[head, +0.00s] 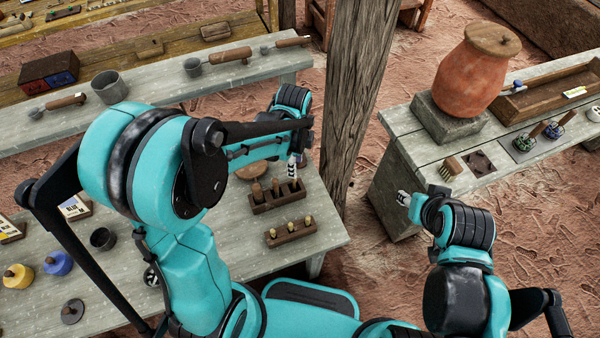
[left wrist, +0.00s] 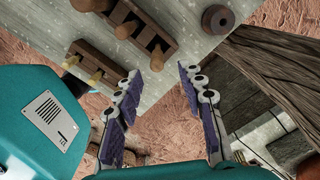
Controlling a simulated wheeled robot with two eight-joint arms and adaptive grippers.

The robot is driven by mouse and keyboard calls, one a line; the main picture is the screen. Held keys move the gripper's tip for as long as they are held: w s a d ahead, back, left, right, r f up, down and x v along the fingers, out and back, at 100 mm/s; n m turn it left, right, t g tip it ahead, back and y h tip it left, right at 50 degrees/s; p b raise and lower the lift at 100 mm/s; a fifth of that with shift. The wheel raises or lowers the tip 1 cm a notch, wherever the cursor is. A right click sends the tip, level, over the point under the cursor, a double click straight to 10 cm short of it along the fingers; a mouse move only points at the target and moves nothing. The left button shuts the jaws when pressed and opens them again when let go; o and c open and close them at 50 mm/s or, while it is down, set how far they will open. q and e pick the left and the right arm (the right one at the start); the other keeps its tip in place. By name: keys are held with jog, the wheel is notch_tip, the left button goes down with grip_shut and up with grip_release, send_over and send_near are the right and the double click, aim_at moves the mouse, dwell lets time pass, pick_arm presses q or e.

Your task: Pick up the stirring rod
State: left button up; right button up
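I cannot tell for sure which item is the stirring rod. My left gripper (head: 294,168) is just behind the rack's right end in the head view, partly hidden by the arm.
A smaller rack (head: 291,236) with yellow-topped pegs stands in front. A wooden post (head: 358,100) rises close to the bench's right end. The right bench holds a clay jar (head: 472,72) and a wooden tray (head: 545,95). Ladles (head: 230,57) lie on the back shelf.

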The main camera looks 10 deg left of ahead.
aim_at(294, 182)
pick_arm(q)
jog(key=f, duration=0.2)
jog(key=f+b, duration=0.1)
jog(key=f, duration=0.2)
jog(key=f+b, duration=0.1)
jog(key=f, duration=0.1)
jog(key=shift+s+a+f, duration=0.15)
jog(key=shift+a, duration=0.1)
grip_shut()
